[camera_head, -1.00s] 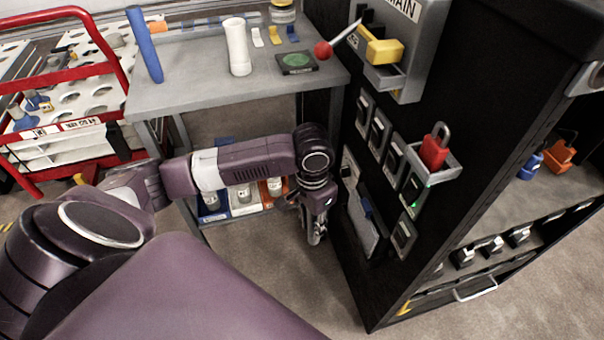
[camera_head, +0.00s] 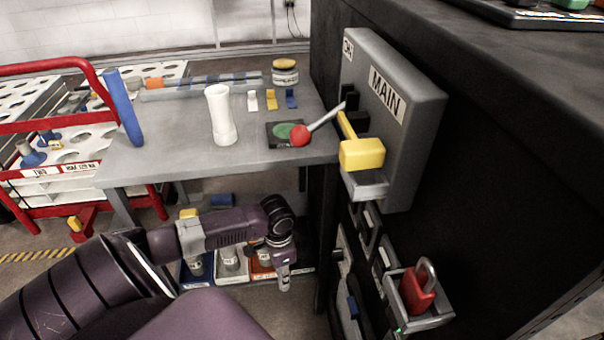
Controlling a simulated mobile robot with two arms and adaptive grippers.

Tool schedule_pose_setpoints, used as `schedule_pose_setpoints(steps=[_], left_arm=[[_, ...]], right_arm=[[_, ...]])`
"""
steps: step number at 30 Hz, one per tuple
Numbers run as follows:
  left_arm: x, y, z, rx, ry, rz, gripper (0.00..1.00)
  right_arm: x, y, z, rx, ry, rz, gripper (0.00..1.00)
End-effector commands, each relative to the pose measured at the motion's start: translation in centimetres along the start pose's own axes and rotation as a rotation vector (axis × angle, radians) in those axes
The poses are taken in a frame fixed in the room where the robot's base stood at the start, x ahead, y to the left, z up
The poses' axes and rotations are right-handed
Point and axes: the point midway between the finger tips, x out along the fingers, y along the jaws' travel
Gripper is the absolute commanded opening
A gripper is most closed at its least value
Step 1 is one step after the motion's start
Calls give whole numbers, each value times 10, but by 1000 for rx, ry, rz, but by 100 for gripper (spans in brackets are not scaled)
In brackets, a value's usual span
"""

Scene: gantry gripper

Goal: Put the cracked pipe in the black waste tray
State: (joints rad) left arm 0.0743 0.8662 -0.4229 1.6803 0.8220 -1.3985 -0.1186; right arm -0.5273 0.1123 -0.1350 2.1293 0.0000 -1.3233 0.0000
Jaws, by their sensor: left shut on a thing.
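My left gripper (camera_head: 284,284) hangs fingers down in front of the low shelf under the grey table, left of the black cabinet. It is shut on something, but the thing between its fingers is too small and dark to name. No pipe with a visible crack can be picked out. A white pipe-like piece (camera_head: 220,117) stands upright on the table, and a blue tube (camera_head: 125,108) stands tilted at its left edge. A black tray-like thing (camera_head: 520,17) with green items lies on the cabinet top; I cannot tell if it is the waste tray. My right gripper is not in view.
The grey table (camera_head: 165,160) also bears a jar (camera_head: 285,73) and small coloured clips. A yellow-handled switch box (camera_head: 415,120) and a red padlock (camera_head: 417,290) jut from the black cabinet (camera_head: 490,180). A red-framed rack (camera_head: 40,128) stands left. Bottles fill low trays.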

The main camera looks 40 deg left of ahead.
Motion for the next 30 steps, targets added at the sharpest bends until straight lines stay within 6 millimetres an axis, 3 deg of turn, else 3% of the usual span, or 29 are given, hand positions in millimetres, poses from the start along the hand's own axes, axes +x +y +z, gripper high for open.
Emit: schedule_pose_setpoints(steps=[11, 17, 21, 30], left_arm=[[2, -60, -49, -3, 5, 0, 0], [3, -97, -79, -4, 4, 1, 0], [1, -106, -84, -2, 1, 1, 0], [1, -116, -92, -2, 1, 1, 0]], right_arm=[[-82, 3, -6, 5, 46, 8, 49], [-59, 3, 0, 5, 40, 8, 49], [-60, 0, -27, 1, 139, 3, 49], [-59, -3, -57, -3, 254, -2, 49]])
